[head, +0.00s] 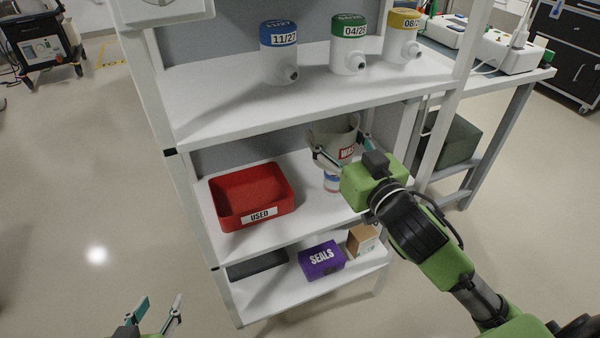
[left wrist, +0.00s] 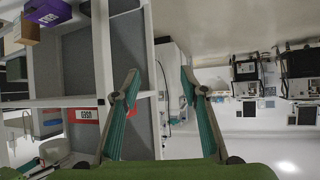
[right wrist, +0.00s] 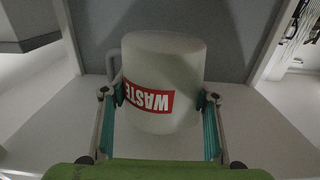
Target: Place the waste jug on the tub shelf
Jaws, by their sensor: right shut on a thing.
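The waste jug (head: 333,128) is a pale grey vessel with a red and white WASTE label. My right gripper (head: 342,148) is shut on it, with a finger on each side, as the right wrist view also shows (right wrist: 165,60). The jug is at the tub shelf (head: 305,205), the middle board, right of the red USED tub (head: 252,194). I cannot tell whether its base touches the board. The label reads upside down in the right wrist view. My left gripper (head: 158,300) is open and empty, low in front of the rack at the left.
A small white item with a red and blue label (head: 331,181) shows just below the jug. Several lidded canisters, one blue-topped (head: 279,52), stand on the upper shelf. The lower shelf holds a purple SEALS box (head: 322,259) and a cardboard box (head: 362,240). A rack post (head: 437,130) stands right of the jug.

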